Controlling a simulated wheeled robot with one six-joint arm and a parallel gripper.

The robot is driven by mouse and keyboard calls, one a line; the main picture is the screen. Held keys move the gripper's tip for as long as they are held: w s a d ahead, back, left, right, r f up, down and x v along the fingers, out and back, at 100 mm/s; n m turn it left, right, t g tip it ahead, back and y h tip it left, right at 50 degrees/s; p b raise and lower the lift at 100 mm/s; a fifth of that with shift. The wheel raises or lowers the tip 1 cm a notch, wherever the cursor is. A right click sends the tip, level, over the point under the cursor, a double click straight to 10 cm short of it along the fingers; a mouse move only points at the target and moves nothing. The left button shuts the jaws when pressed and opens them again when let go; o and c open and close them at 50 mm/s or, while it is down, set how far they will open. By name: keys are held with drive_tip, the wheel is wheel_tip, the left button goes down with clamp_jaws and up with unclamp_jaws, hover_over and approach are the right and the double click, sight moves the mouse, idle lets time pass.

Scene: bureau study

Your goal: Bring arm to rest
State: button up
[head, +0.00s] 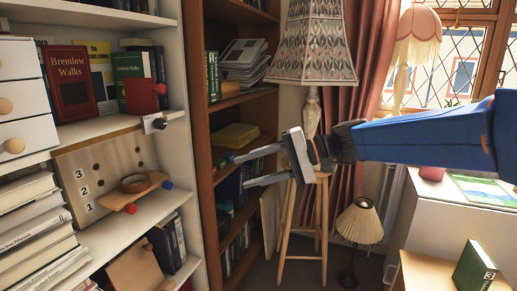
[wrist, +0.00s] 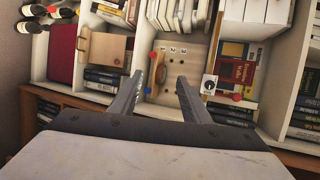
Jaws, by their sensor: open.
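My arm reaches in from the right in the head view, and my gripper (head: 247,170) hangs in the air in front of the brown bookcase. Its two fingers are spread apart with nothing between them. In the wrist view my gripper (wrist: 157,88) also shows open and empty, with the white bookshelf beyond the fingers. No part of the gripper visibly touches the shelves or the things on them.
Books (head: 69,84) fill nearby shelves. A patterned lamp (head: 314,45) stands on a wooden stool (head: 305,225) behind my arm. A smaller lamp (head: 360,222) stands lower right.

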drive_tip(key=s+d+f+t+h, duration=0.1)
drive_tip(key=s+d+f+h, duration=0.3)
drive_tip(key=s+d+f, duration=0.3)
drive_tip(key=s+d+f+n+t+h, duration=0.1)
drive_tip(key=s+d+f+h, duration=0.4)
drive_tip(key=d, duration=0.9)
drive_tip(key=s+d+f+t+h, duration=0.2)
drive_tip(key=s+d+f+h, duration=0.3)
drive_tip(key=s+d+f, duration=0.4)
drive_tip(key=shift+d+t, duration=0.3)
drive_tip(key=shift+d, duration=0.35)
